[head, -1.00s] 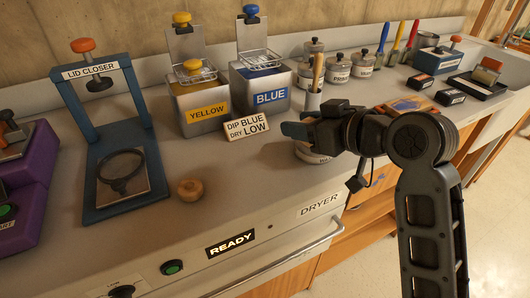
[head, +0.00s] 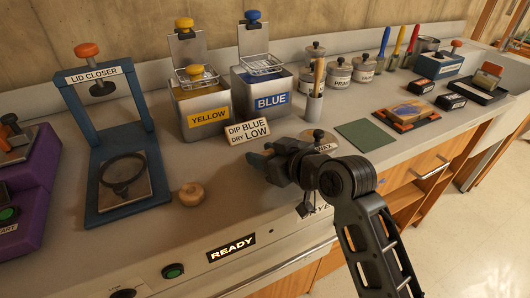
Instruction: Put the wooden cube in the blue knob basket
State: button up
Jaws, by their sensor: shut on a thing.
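The blue knob basket (head: 261,65) is a wire basket with a back plate and a blue knob (head: 253,15), above the open tin labelled BLUE (head: 266,98). My gripper (head: 259,160) is over the counter, in front of the tin and the DIP BLUE DRY LOW card, well below the basket. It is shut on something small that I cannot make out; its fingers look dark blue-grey. I cannot pick out the wooden cube with certainty anywhere.
The YELLOW tin (head: 205,116) with its own basket (head: 196,77) stands left. A round wooden knob (head: 190,194) lies by the lid closer (head: 120,195). A cup with a brush (head: 315,107) stands behind my arm.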

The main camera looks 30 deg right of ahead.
jog(key=shift+f, duration=0.1)
jog(key=shift+f, duration=0.1)
jog(key=o, duration=1)
jog(key=shift+o, duration=0.2)
